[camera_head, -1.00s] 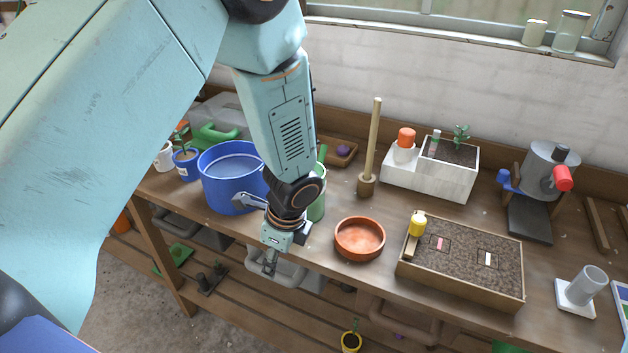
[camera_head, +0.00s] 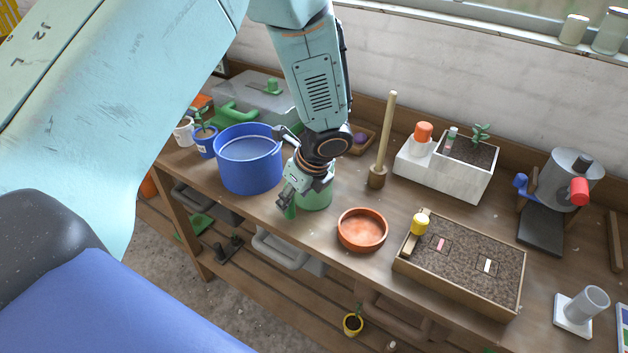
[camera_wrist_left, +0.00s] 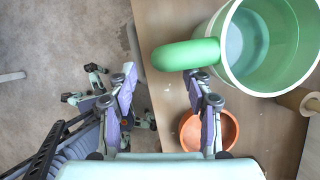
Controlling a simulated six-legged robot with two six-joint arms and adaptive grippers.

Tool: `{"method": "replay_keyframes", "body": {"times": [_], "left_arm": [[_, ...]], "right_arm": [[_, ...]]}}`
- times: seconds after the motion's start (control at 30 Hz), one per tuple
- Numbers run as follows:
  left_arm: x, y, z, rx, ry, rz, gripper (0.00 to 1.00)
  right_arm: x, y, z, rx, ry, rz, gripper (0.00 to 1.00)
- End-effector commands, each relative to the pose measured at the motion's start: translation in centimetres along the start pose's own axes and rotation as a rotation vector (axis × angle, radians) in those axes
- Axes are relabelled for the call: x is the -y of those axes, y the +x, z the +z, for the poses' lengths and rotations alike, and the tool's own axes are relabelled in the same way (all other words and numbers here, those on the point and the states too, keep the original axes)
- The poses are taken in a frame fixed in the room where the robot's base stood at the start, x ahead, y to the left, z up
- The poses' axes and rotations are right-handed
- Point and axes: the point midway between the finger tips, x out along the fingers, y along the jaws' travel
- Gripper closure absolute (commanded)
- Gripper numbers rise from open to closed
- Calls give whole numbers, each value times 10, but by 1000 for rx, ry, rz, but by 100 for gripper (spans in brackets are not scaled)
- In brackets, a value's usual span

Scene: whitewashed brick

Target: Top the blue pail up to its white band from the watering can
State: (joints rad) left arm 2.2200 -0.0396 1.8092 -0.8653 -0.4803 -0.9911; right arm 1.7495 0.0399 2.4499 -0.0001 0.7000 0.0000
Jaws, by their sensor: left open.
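The blue pail (camera_head: 248,172) stands upright on the bench, with a pale line around its inside wall. The green watering can (camera_head: 316,195) stands to its right, partly hidden behind my left gripper (camera_head: 288,196). In the left wrist view the watering can (camera_wrist_left: 227,88) is seen from above, with a pale bluish round area inside. Its thick green handle (camera_wrist_left: 180,54) points toward the space between the fingers of my left gripper (camera_wrist_left: 160,82). These fingers are open and empty; I cannot tell whether one touches the handle. My right gripper is in neither view.
A terracotta saucer (camera_head: 362,230) lies right of the can, with a soil tray (camera_head: 465,262) beyond it. A wooden dibber (camera_head: 383,145) stands behind. The bench's front edge is close below the can.

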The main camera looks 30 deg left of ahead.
Motion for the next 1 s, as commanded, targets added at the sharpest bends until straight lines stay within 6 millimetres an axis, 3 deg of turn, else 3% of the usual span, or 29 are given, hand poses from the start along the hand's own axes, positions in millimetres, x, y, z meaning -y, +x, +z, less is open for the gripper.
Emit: {"method": "replay_keyframes", "body": {"times": [0.27, 0.6, 0.87, 1.0], "left_arm": [[3, 22, -1, 0, 0, 0, 50], [9, 63, -4, 0, -1, -1, 50], [10, 66, -4, 0, 0, -2, 50], [9, 66, -4, 0, 0, -1, 59]], "right_arm": [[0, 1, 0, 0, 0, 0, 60], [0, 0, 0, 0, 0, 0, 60], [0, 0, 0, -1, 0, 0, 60], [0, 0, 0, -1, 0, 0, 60]]}}
